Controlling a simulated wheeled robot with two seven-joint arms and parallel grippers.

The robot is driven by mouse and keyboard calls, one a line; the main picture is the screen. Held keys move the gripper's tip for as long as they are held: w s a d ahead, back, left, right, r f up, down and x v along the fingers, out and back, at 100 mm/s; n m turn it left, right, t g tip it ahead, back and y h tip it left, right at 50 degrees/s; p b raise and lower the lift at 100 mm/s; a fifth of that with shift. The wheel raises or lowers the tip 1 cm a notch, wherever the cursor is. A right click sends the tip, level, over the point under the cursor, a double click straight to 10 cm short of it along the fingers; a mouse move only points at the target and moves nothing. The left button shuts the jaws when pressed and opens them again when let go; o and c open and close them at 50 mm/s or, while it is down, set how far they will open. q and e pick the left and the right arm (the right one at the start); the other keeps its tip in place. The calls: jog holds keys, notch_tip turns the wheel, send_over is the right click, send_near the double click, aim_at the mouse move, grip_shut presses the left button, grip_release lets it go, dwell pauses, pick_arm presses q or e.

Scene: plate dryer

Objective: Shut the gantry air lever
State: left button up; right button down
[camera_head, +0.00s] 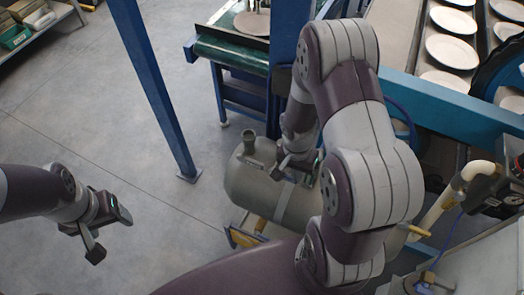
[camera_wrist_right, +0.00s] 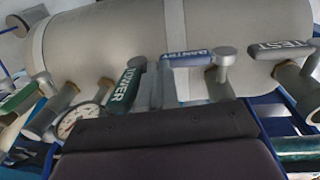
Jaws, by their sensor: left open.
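The gantry lever (camera_wrist_right: 195,59), a blue handle with white lettering, lies about level across the front of the grey tank in the right wrist view, joined to a round metal stub at its right end. The green tower lever (camera_wrist_right: 127,88) slants down to its left. The dark test lever (camera_wrist_right: 280,50) lies to its right. My right gripper (camera_head: 296,168) is at the tank (camera_head: 240,185) in the head view. Its fingers are partly hidden and small, so I cannot tell their opening or any contact. My left gripper (camera_head: 111,232) is open and empty, over the floor at the left.
A pressure gauge (camera_wrist_right: 76,121) and another green lever (camera_wrist_right: 22,97) are at the left of the tank. A blue post (camera_head: 152,85) stands left of the tank. A conveyor with plates (camera_head: 452,52) is at the upper right. Floor between my left gripper and the tank is clear.

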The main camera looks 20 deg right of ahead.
jog(key=shift+s, duration=0.1)
notch_tip(320, 180, up, 13)
jog(key=w+a, duration=0.1)
jog(key=shift+f+b, duration=0.2)
jog(key=shift+b, duration=0.15)
jog(key=shift+w, duration=0.15)
dwell(0.3)
jog(key=s+a+r+n+t, duration=0.1)
jog(key=s+a+n+t, duration=0.1)
jog(key=a+n, duration=0.5)
jog(key=s+n, duration=0.1)
jog(key=n, duration=0.2)
jog(key=shift+a+r+y, duration=0.2)
jog(key=shift+a+y, duration=0.15)
jog(key=shift+y, duration=0.05)
jog(key=shift+d, duration=0.1)
